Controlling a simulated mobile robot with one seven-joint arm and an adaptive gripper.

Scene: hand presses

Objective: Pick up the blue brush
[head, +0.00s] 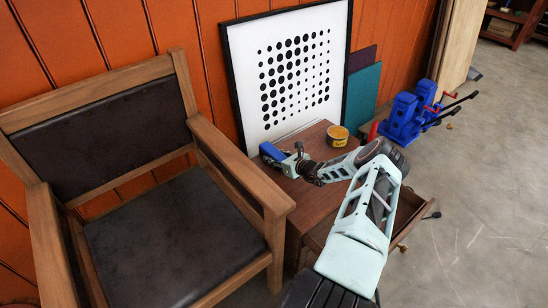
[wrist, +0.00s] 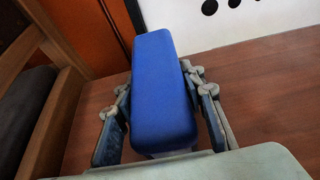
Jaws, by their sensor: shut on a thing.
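The blue brush (wrist: 163,85) fills the middle of the wrist view, a long blue block with rounded edges. My gripper (wrist: 160,118) has one finger on each side of it and is shut on it. In the head view, the blue brush (head: 271,152) shows small at the left end of my gripper (head: 287,160), over the back left part of the small wooden cabinet (head: 318,143). The brush's underside is hidden, so I cannot tell whether it touches the cabinet top.
An open drawer (head: 408,213) juts from the cabinet. A wooden armchair (head: 240,165) stands close on the left. A framed dot print (head: 243,60) leans behind. Blue hand presses (head: 405,118) stand at right.

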